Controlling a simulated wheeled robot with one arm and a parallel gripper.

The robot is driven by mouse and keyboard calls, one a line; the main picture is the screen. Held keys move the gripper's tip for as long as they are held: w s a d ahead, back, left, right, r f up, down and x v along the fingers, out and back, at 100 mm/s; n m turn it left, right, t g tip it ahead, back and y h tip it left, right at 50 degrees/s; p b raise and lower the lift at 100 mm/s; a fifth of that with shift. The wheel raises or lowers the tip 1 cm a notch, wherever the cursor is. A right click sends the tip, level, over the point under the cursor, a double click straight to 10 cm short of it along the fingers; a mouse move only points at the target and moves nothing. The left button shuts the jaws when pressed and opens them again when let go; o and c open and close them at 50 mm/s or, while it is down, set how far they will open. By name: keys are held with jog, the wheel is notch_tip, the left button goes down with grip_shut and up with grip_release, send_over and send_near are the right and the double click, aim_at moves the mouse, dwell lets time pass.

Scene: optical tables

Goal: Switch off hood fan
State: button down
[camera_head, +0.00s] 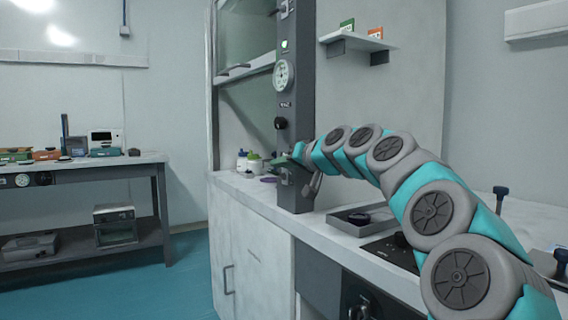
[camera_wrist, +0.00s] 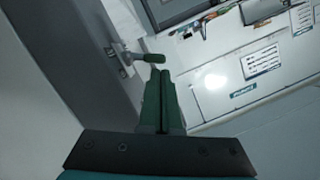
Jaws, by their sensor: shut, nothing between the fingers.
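The fume hood's grey column (camera_head: 297,110) stands in the middle of the head view. It carries a small green light (camera_head: 285,44), a round gauge (camera_head: 284,74) and a black knob (camera_head: 280,122). My gripper (camera_head: 284,163) is at the column's lower front, partly hidden by my arm. In the wrist view my gripper (camera_wrist: 160,78) is shut and empty. I cannot tell which control is the fan switch.
The hood's raised sash (camera_head: 245,68) is left of the column. Small bottles (camera_head: 254,160) stand on the hood's worktop. A grey tray (camera_head: 360,219) lies on the counter near my arm. A shelf (camera_head: 357,41) holds small boxes. A bench (camera_head: 90,167) stands at left, with clear floor before it.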

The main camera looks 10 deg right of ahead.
jog(key=shift+s+a+f+n+h+b, duration=0.1)
jog(key=shift+a+f+n+h+b, duration=0.25)
jog(key=shift+n+b, duration=0.7)
jog(key=n+b, duration=0.1)
jog(key=b, duration=0.1)
jog(key=a+f+n+h+b, duration=0.1)
jog(key=b, duration=0.1)
jog(key=shift+s, duration=0.15)
jog(key=n+b, duration=0.1)
jog(key=n, duration=0.1)
jog(key=n+h+b, duration=0.1)
jog(key=shift+s+a+f+b, duration=0.15)
jog(key=shift+a+f+b, duration=0.15)
jog(key=shift+f+b, duration=0.05)
jog(key=b, duration=0.1)
send_near(272, 173)
jog(key=shift+s+a+f, duration=0.15)
jog(key=shift+s+a, duration=0.1)
jog(key=shift+s, duration=0.2)
jog(key=shift+s+a+f, duration=0.15)
jog(key=shift+s+a, duration=0.05)
jog(key=shift+s, duration=0.2)
